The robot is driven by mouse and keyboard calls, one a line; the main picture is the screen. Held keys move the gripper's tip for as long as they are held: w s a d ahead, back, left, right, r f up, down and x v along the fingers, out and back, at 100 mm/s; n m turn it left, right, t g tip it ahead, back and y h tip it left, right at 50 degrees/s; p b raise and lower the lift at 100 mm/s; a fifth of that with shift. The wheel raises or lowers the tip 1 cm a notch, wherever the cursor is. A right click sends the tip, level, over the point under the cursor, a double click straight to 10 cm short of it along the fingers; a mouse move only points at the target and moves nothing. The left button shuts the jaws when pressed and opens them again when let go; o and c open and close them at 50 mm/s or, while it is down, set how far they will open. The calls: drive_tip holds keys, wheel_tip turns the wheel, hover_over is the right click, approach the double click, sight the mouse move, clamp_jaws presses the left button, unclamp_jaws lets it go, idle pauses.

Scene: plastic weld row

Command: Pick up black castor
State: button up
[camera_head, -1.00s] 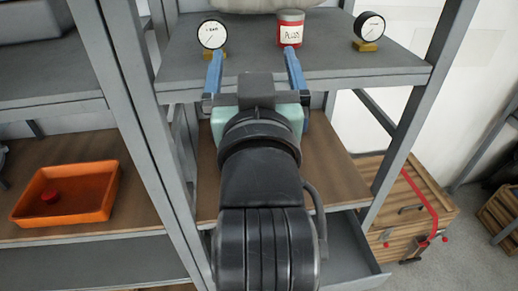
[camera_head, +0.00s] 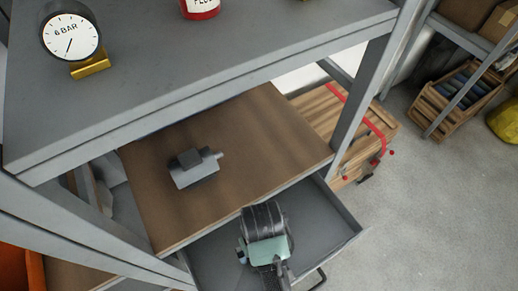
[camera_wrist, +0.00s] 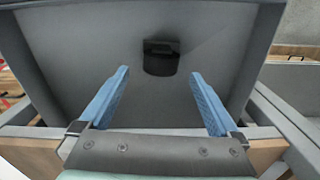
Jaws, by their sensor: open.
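The black castor (camera_wrist: 161,58) appears as a small dark block with a rounded lower edge, in the grey drawer (camera_wrist: 95,45) in the wrist view. It lies beyond the fingertips, roughly centred between them. My gripper (camera_wrist: 160,74) has two blue fingers spread wide with nothing between them. In the head view, my arm's dark wrist and teal gripper body are over the open drawer (camera_head: 330,222); I cannot make out the castor there. The exact gap between the fingertips and the castor is hard to judge.
Above the drawer is a brown shelf board (camera_head: 260,130) with a grey device (camera_head: 195,168). The upper grey shelf (camera_head: 200,70) carries a 6 BAR gauge (camera_head: 70,38) and a red tin (camera_head: 200,8). A wooden crate (camera_head: 325,115) with a red clamp stands right.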

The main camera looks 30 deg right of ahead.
drive_tip(key=shift+w+f, duration=0.1)
drive_tip(key=shift+f, duration=3.5)
drive_tip(key=shift+r, duration=0.1)
clamp_jaws()
